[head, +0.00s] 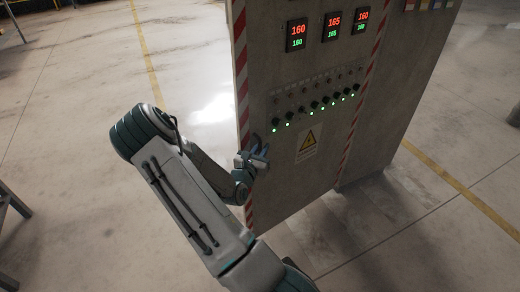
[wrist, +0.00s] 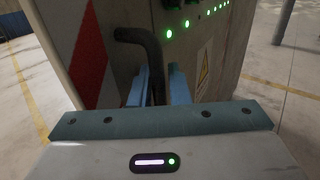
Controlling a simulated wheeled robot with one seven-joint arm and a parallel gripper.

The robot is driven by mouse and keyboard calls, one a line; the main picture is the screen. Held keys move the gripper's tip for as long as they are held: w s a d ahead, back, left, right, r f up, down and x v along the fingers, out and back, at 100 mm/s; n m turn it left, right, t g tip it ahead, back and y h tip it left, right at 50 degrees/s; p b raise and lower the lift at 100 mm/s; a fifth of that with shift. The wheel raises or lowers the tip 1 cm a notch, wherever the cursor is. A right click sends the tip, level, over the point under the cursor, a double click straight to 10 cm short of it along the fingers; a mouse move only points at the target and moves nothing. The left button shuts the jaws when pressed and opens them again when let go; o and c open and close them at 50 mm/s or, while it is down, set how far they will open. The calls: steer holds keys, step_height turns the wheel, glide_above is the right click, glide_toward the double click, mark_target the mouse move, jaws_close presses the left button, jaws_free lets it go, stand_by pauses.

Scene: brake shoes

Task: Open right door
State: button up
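A tall grey cabinet door (head: 290,185) has red-and-white striped edges, displays, a row of knobs with green lights and a yellow warning sign (head: 308,141). It looks closed in the head view. My gripper (head: 257,160) is at the door's left edge, below the leftmost green light. In the wrist view a black bent handle (wrist: 142,42) reaches down between the two blue fingers of my gripper (wrist: 160,88). The handle lies close to the left finger, with a narrow dark gap toward the right finger. The handle's lower end is hidden behind my gripper.
A further cabinet section (head: 385,130) stands to the right of the door. The concrete floor (head: 75,150) to the left is open, with a yellow line (head: 143,50). Metal frame legs (head: 12,205) show at the left edge.

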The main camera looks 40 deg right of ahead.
steer(key=shift+w+a, duration=0.2)
steer(key=shift+a, duration=0.15)
steer(key=v, duration=1.4)
steer(key=shift+b, duration=0.45)
steer(key=shift+d, duration=0.1)
